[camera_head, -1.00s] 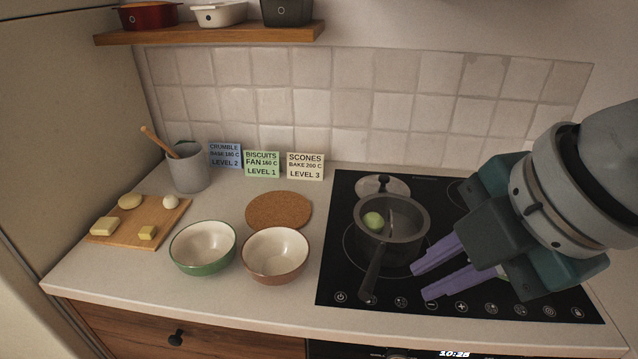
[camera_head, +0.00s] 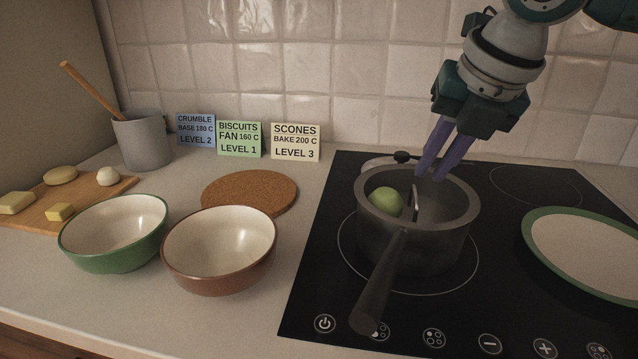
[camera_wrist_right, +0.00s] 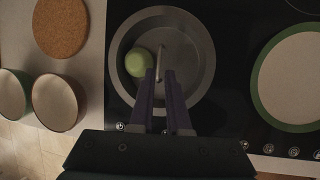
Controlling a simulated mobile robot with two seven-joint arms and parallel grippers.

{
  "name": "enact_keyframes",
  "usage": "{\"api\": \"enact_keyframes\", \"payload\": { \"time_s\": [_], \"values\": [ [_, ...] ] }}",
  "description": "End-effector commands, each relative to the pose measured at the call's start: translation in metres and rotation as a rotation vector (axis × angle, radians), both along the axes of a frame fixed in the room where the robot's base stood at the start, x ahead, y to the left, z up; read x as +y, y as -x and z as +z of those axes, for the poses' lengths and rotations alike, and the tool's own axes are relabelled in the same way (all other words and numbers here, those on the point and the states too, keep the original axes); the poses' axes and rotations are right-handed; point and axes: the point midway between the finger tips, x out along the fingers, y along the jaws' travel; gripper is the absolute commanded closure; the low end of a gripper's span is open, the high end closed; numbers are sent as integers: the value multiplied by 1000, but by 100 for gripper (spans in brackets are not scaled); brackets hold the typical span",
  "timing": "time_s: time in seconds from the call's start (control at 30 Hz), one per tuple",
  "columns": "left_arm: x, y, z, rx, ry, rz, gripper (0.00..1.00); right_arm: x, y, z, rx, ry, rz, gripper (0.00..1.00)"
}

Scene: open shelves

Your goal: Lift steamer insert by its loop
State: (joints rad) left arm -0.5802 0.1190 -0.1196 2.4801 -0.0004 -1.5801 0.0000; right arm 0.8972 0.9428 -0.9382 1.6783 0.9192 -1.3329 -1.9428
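A grey saucepan (camera_head: 425,245) stands on the black hob with its handle toward the front. Inside it are a round green item (camera_head: 386,201) and a thin upright metal loop (camera_head: 416,203), which I take for the steamer insert's loop. The insert's plate (camera_wrist_right: 185,60) shows only as a grey floor inside the pan. My right gripper (camera_head: 433,172) points down above the pan's far rim area, its purple fingers apart with nothing between them. In the wrist view the loop (camera_wrist_right: 159,60) lies just beyond the open fingertips (camera_wrist_right: 160,76). My left gripper is out of view.
A green-rimmed plate (camera_head: 590,248) lies right of the pan. A lid (camera_head: 380,165) sits behind it. Left are a brown bowl (camera_head: 220,275), a green bowl (camera_head: 115,258), a cork mat (camera_head: 250,190), a cutting board (camera_head: 115,190) and a utensil pot (camera_head: 143,145).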

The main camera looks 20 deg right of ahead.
Motion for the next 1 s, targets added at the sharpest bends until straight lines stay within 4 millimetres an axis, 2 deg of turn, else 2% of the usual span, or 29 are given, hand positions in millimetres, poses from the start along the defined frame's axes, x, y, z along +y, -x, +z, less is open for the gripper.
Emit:
{"api": "enact_keyframes", "payload": {
  "time_s": [0.43,0.7,0.83,1.0],
  "values": [
    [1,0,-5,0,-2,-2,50,-2,-25,-48,1,1,0,85],
    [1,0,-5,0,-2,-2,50,-2,-26,-50,-2,1,0,85],
    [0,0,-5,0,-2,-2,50,-2,-26,-50,-2,1,0,100],
    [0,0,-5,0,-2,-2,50,-2,-26,-50,-2,1,0,100]
  ]
}}
